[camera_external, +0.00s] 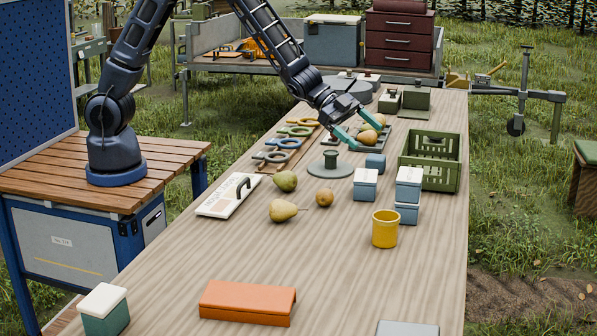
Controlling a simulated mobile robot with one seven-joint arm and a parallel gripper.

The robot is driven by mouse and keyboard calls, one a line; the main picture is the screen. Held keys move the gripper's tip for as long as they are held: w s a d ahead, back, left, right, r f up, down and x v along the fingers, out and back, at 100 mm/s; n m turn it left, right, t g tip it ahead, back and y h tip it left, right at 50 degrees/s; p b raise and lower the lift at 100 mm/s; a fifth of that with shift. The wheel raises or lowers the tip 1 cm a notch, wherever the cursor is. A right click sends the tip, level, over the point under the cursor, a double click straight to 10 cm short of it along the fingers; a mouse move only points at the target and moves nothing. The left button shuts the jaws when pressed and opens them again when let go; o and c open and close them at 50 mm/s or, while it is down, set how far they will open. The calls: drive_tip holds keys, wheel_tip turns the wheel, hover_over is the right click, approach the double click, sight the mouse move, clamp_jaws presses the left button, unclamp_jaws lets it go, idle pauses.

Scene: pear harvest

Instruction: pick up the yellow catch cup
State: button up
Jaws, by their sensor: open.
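The yellow catch cup (385,230) stands upright on the wooden table, right of the middle, with its open top facing up. It looks empty, though its bottom is hidden. My gripper (362,137) has teal fingers and is open. It is over the far part of the table, beside the pears on a dark tray, well behind the cup and apart from it. Whether a finger touches a pear there cannot be told.
Blue-grey boxes with white lids (408,186) stand just behind the cup, with a green crate (446,163) beyond. Loose pears (283,210) lie to its left. A white board with a handle (228,195) and an orange cover (248,302) lie farther left and nearer. Table around the cup's front is clear.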

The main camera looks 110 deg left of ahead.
wheel_tip(320, 180, down, 8)
drive_tip(key=w+d+r+m+h, duration=0.1)
drive_tip(key=w+d+h, duration=0.1)
drive_tip(key=m+h, duration=0.1)
drive_tip(key=h, duration=0.3)
approach(393, 226)
drive_tip(key=shift+g, duration=0.4)
drive_tip(key=x, duration=0.7)
drive_tip(key=shift+w+a, duration=0.2)
drive_tip(key=shift+a, duration=0.05)
drive_tip(key=shift+c, duration=0.2)
drive_tip(key=shift+r, duration=0.1)
drive_tip(key=c, duration=1)
